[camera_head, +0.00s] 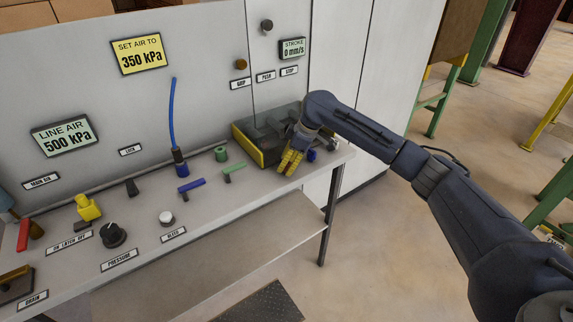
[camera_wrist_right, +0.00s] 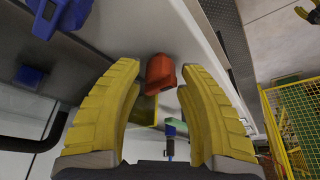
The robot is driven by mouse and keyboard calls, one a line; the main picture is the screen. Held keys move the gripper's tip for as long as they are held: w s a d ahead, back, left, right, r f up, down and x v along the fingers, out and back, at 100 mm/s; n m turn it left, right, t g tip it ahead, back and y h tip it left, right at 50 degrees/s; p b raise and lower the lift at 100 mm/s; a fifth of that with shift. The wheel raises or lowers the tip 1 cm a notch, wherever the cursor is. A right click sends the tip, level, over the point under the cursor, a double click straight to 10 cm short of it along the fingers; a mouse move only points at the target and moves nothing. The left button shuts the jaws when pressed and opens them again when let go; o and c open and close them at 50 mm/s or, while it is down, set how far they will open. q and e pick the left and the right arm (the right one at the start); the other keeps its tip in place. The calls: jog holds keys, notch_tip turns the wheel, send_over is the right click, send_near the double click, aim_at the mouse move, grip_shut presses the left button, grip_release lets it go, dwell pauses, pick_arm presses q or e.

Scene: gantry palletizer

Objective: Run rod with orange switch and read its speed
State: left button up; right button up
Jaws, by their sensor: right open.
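The orange switch (camera_wrist_right: 160,73) shows in the right wrist view as a blocky orange-red piece between the two yellow fingers, nearer their tips. My right gripper (camera_head: 290,162) is open in the head view, at the front right of the bench beside the black and yellow box; it hides the switch there. In the wrist view a gap shows between its fingers (camera_wrist_right: 158,75) and the switch. The STROKE display (camera_head: 293,48) reads 0 mm/s. I cannot make out the rod clearly. A small yellow claw shape at the wrist view's upper right may be my left gripper.
The black and yellow box (camera_head: 248,146) stands beside my right gripper. The LINE AIR display (camera_head: 65,136) reads 500 kPa; the sign (camera_head: 139,54) says SET AIR TO 350 kPa. A black pressure knob (camera_head: 113,235), yellow latch (camera_head: 88,208) and white bleed button (camera_head: 166,217) sit further left.

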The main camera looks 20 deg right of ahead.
jog(key=shift+a+f, duration=0.1)
jog(key=shift+f, duration=0.2)
jog(key=shift+c, duration=0.5)
grip_shut()
